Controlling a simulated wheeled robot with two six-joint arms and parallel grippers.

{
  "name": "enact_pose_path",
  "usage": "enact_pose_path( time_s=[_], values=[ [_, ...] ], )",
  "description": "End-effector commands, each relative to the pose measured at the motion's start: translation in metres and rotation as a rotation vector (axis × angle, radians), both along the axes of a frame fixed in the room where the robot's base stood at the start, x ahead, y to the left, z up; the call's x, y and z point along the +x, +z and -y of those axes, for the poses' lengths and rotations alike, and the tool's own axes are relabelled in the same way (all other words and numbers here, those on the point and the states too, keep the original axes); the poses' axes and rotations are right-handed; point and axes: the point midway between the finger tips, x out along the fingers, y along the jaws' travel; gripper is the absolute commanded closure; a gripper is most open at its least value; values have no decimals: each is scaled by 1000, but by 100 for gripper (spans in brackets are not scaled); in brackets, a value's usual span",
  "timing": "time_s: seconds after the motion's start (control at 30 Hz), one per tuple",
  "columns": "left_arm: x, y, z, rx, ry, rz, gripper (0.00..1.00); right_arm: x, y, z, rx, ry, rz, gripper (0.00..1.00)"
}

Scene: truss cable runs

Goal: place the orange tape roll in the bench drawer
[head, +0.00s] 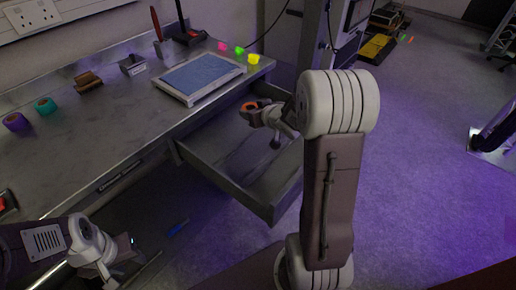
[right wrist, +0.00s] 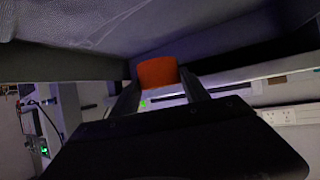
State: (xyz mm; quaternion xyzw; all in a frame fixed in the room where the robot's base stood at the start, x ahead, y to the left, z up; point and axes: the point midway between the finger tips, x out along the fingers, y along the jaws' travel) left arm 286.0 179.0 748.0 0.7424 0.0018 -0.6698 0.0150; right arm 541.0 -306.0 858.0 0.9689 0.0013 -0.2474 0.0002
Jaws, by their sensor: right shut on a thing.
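The orange tape roll (head: 249,106) is held in my right gripper (head: 257,112), over the back part of the open bench drawer (head: 224,184). In the right wrist view the orange tape roll (right wrist: 157,72) sits between the two dark fingers, which are shut on it. How high it is above the drawer floor is hard to tell. The drawer is pulled out from under the bench and its visible floor is bare. My left gripper (head: 128,243) is low at the lower left, below the bench front, and its fingers are too small to read.
The metal bench (head: 95,140) carries a purple roll (head: 15,122), a teal roll (head: 45,105), a brown block (head: 88,82), a small grey bin (head: 132,65) and a blue-topped tray (head: 200,78). Pink, green and yellow pieces (head: 253,59) sit at its right end.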

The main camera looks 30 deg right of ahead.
Motion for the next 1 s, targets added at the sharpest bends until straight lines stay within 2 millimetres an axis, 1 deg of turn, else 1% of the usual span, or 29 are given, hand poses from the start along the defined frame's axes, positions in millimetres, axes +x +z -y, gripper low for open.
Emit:
enact_pose_path(
  time_s=[0.07,0.13,0.2,0.3,0.33,0.4,0.5,0.57,0.7,0.77,1.0],
  values=[
    [0,-1,0,0,0,0,60,0,-2,0,0,1,0,89],
    [0,-11,0,0,0,1,60,0,-16,0,1,0,-2,89],
    [0,-23,0,0,0,0,60,0,-36,0,2,0,-4,89],
    [0,-33,0,0,0,0,60,0,-55,0,2,0,-2,89],
    [0,-34,0,0,0,0,60,0,-59,0,1,0,-1,89],
    [0,-35,0,0,0,0,60,0,-62,0,0,1,1,89],
    [0,-34,0,0,0,0,60,0,-62,0,0,1,2,89],
    [0,-36,0,0,0,0,60,0,-66,0,0,1,1,89],
    [0,-51,0,0,0,0,60,0,-92,0,1,0,-2,89],
    [0,-56,0,0,0,0,60,0,-101,0,2,-1,-2,89],
    [0,-53,0,0,0,0,60,0,-99,0,0,0,-1,89]
  ],
)
